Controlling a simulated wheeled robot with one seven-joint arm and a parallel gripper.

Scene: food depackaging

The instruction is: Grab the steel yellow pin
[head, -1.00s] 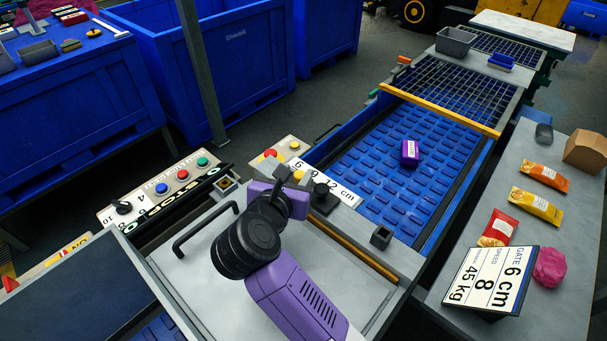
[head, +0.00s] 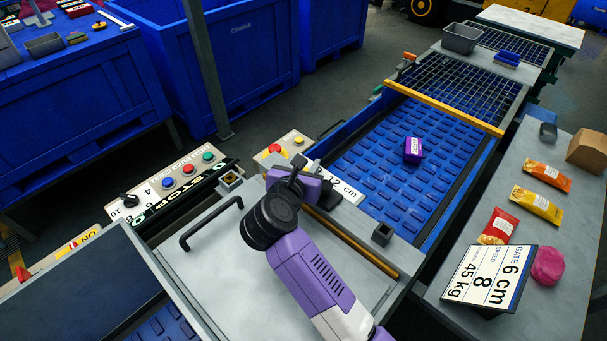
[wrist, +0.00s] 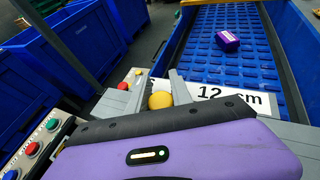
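The yellow pin shows as a round yellow knob (wrist: 160,100) in the wrist view, between the two grey fingers of my gripper (wrist: 161,80). The fingers are apart, one on each side of the knob. I cannot tell whether they touch it. In the head view my gripper (head: 300,172) is over the gate's edge, beside the size scale (head: 343,188), and hides the knob. The pin's shaft is not visible.
A button box with a red button (head: 274,148) and a small yellow knob (head: 298,140) stands just beyond. A purple packet (head: 413,150) lies on the blue conveyor (head: 365,160).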

